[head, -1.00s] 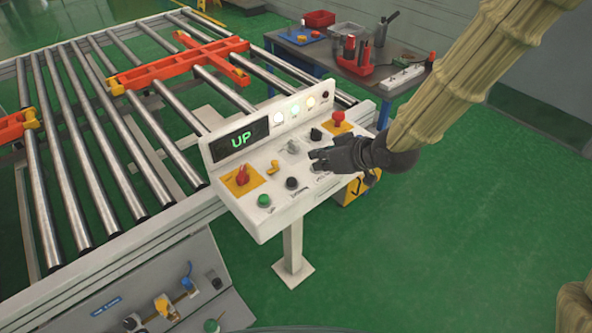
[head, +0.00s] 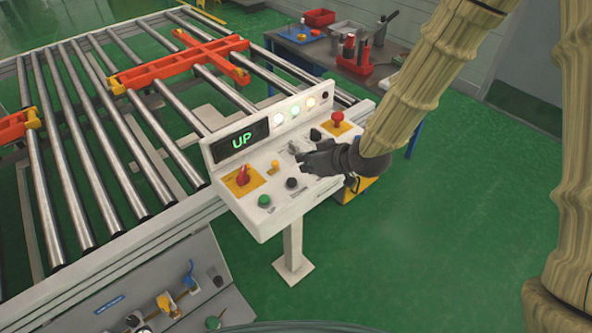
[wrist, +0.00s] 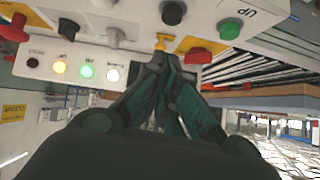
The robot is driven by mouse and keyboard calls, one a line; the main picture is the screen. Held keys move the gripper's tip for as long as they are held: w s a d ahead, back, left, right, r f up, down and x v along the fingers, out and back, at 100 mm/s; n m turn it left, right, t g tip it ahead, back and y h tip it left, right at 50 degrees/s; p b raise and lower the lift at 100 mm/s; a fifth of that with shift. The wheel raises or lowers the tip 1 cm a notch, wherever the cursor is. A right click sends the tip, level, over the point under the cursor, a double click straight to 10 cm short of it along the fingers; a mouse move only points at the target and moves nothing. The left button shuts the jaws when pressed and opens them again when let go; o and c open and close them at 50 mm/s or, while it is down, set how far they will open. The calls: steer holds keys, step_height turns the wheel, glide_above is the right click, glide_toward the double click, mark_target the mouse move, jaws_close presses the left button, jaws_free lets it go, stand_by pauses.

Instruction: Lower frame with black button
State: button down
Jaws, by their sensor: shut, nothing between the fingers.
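The black button (head: 291,183) sits on the front of the white control panel (head: 262,222), right of the green button (head: 264,201). In the wrist view the black button (wrist: 173,12) shows at the top, left of the green one. The panel display (head: 241,139) reads "UP". The orange frame (head: 165,72) lies across the conveyor rollers. My gripper (head: 303,160) is shut and empty over the panel, up and right of the black button in the head view. Its closed fingertips also show in the wrist view (wrist: 164,62). Part of the panel behind my gripper is hidden.
A red switch (head: 243,175) on a yellow plate, a small yellow knob (head: 275,165) and a red emergency knob (head: 337,117) also stand on the panel. A dark workbench (head: 388,62) with tools is behind. Green floor (head: 440,230) is clear at right.

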mark_target(290, 178)
steer(key=p+x, duration=0.1)
steer(key=x, duration=0.3)
steer(key=shift+a+f+p, duration=0.1)
steer(key=shift+f+p, duration=0.05)
steer(key=shift+p, duration=0.25)
steer(key=shift+w+a+f+p, duration=0.15)
steer(key=shift+f+p, duration=0.7)
steer(key=shift+f, duration=1.05)
steer(key=shift+f+b, duration=1.05)
steer(key=shift+b, duration=0.05)
step_height(290, 178, up, 4)
steer(key=shift+r+p, duration=0.1)
steer(key=shift+p, duration=1.15)
steer(key=b+v, duration=0.4)
steer(key=v, duration=0.6)
